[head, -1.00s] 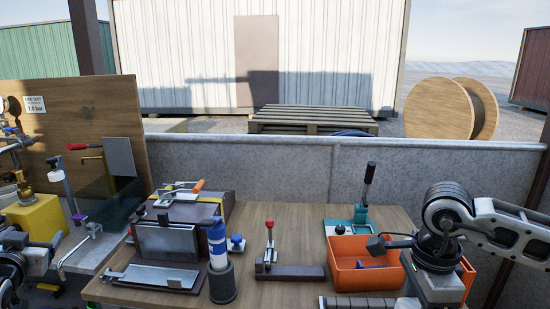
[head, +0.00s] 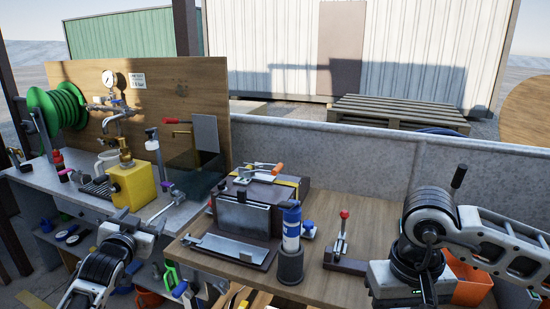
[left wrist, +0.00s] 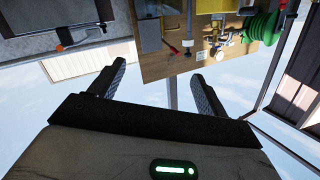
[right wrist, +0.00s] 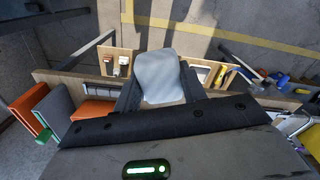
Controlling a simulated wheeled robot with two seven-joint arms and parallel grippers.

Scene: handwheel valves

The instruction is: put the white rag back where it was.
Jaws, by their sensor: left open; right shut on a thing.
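The white rag (right wrist: 160,76) is in the right wrist view, a pale, smooth, rounded piece between the fingers. My right gripper (right wrist: 160,90) is shut on it, above the floor and beside a wooden edge. In the head view the right arm stands at the right, and the rag is not visible there. My left gripper (head: 128,220) is low at the left in the head view, in front of the grey bench with the yellow block. In the left wrist view its fingers (left wrist: 160,85) are spread with nothing between them.
The wooden bench (head: 345,290) holds a clamp fixture (head: 245,215), a blue-and-white bottle in a dark cup (head: 291,262) and a red-knobbed lever (head: 342,235). The grey bench has a yellow block (head: 133,187), tap and green hose reel (head: 58,108). An orange bin (head: 470,285) is partly behind my right arm.

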